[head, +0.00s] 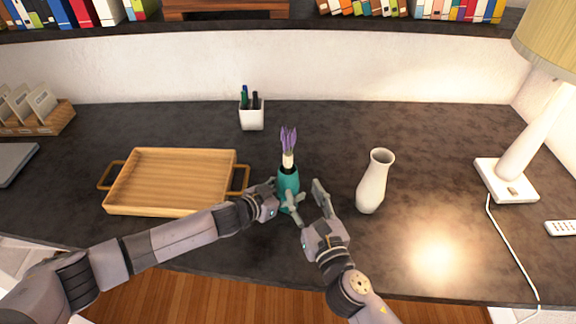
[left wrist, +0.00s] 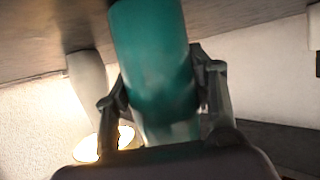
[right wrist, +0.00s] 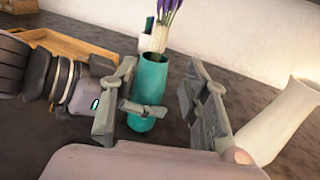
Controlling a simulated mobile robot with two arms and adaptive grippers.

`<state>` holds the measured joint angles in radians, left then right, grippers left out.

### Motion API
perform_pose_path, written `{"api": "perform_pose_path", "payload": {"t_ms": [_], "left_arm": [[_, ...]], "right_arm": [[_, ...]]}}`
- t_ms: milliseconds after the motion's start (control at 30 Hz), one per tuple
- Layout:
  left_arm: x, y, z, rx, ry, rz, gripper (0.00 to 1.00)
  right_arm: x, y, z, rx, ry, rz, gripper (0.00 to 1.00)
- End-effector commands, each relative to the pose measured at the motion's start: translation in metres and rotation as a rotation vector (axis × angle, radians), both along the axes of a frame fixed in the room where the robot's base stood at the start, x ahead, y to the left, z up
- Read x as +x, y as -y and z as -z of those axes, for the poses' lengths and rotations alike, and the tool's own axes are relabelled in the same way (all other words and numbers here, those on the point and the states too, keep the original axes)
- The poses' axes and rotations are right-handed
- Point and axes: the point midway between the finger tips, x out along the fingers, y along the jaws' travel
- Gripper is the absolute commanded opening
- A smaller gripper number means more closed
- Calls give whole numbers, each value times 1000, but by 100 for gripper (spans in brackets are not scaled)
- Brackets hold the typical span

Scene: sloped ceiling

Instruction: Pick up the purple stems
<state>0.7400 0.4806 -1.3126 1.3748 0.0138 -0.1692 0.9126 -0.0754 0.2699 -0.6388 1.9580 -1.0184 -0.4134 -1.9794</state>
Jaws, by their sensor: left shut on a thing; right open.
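The stems also show at the top of the right wrist view (right wrist: 167,12), partly cut off by the frame. My left gripper (head: 281,198) is shut around the teal vase from the left; the left wrist view shows the vase (left wrist: 155,60) between its fingers. My right gripper (head: 308,203) is open and empty, just right of and in front of the vase. In the right wrist view its fingers (right wrist: 160,108) frame the vase side.
A white vase (head: 374,182) stands to the right of my right gripper. A wooden tray (head: 170,205) lies to the left, close to my left arm. A white pen cup (head: 252,116) stands behind. A lamp (head: 506,180) is at the far right.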

Motion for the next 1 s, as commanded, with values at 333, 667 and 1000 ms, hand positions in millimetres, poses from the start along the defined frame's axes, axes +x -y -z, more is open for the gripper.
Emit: {"api": "perform_pose_path", "payload": {"t_ms": [333,667,1000], "left_arm": [[0,0,0,0,0,0,15],[0,0,0,0,0,0,15],[0,0,0,0,0,-1,15]], "right_arm": [[53,-17,-1,-4,3,2,42],[85,-30,-3,-1,3,0,42],[109,-38,-2,-3,1,0,42]]}}
